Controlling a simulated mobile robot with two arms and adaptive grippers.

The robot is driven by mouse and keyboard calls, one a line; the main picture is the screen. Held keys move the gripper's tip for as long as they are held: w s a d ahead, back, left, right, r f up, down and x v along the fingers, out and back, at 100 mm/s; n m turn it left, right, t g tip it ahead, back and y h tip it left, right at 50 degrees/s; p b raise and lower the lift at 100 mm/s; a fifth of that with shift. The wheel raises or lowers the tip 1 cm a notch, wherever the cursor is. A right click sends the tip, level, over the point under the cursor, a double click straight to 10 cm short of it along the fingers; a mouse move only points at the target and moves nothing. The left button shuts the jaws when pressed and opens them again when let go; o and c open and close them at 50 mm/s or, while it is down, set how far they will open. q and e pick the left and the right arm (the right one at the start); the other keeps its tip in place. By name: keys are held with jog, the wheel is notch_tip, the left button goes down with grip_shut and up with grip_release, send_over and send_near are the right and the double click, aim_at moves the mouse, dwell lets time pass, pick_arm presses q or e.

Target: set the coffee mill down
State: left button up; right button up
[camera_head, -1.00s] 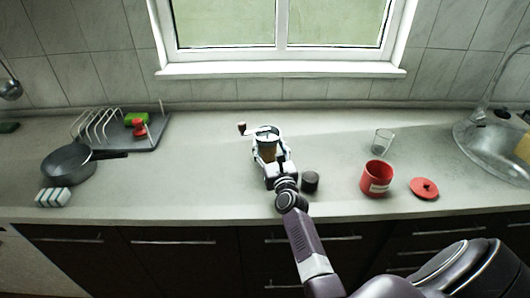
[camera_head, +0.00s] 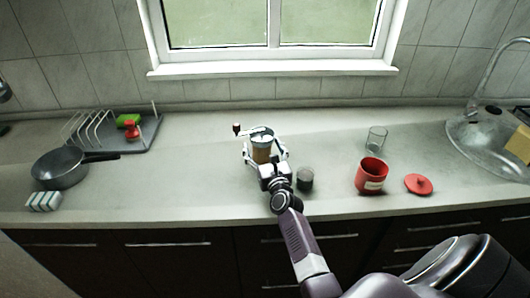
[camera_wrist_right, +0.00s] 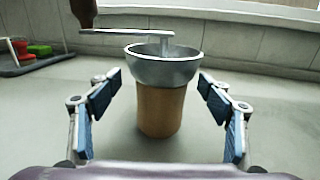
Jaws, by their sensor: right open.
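The coffee mill (camera_head: 262,150) stands upright on the counter, with a brown body, a grey metal bowl on top and a crank with a dark knob reaching left. In the right wrist view the coffee mill (camera_wrist_right: 161,100) stands between the spread fingers, with a gap on each side. My right gripper (camera_head: 265,156) is open around it; its blue-padded fingers (camera_wrist_right: 160,105) do not touch the mill. My left gripper is not in view.
A dark small jar (camera_head: 305,179) stands close to the right of my gripper. A red canister (camera_head: 370,176), its red lid (camera_head: 418,184) and a glass (camera_head: 377,139) are further right. A pan (camera_head: 60,168), sponge (camera_head: 43,201) and dish rack (camera_head: 140,137) are at left. Counter between is clear.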

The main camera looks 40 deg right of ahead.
jog(key=v, duration=0.6)
jog(key=b+v, duration=0.1)
jog(key=v, duration=0.5)
jog(key=shift+r, duration=0.25)
